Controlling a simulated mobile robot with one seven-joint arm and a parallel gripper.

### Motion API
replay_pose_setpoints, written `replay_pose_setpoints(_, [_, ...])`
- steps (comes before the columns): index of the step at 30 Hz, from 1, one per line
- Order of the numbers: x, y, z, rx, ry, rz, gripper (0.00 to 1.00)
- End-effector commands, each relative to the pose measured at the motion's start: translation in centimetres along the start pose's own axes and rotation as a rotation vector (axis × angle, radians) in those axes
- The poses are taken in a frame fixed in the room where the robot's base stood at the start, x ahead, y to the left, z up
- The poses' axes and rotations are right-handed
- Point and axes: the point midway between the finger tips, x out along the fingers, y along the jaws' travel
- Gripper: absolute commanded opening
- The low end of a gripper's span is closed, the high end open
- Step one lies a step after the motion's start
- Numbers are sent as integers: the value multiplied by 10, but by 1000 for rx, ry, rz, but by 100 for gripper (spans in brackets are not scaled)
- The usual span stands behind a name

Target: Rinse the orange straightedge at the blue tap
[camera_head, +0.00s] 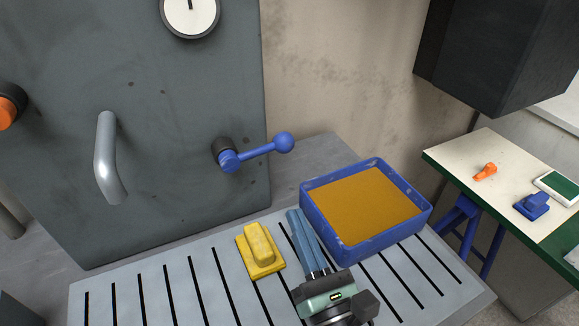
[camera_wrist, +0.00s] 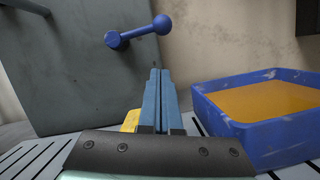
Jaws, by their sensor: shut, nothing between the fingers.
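A blue lever with a ball end (camera_head: 257,151) sticks out from a dark round fitting on the grey cabinet front; it is the only blue tap-like part I see, and it also shows in the wrist view (camera_wrist: 137,33). I see no clear orange straightedge. A small orange object (camera_head: 485,171) lies on the side table at the right, too small to identify surely. My gripper (camera_head: 294,213) has long blue fingers, shut together and empty. It is above the slatted bench, between the yellow block and the blue tray, below the lever. Its fingers (camera_wrist: 158,72) point toward the cabinet and wall.
A yellow block with a raised grip (camera_head: 261,250) stands left of my gripper. A blue tray (camera_head: 386,236) with a flat orange-brown fill stands to its right. The slatted bench (camera_head: 150,296) is bare at left. The cabinet handle (camera_head: 106,155) juts out. A dark box (camera_head: 497,55) overhangs at upper right.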

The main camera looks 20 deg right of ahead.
Motion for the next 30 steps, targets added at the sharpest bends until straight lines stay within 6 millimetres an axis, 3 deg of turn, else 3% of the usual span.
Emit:
replay_pose_setpoints(6, [46, 1, 3, 1, -2, 1, 0])
replay_pose_setpoints(12, [69, 1, 22, 0, -3, -1, 0])
replay_pose_setpoints(30, [80, 0, 31, -12, -2, 4, 0])
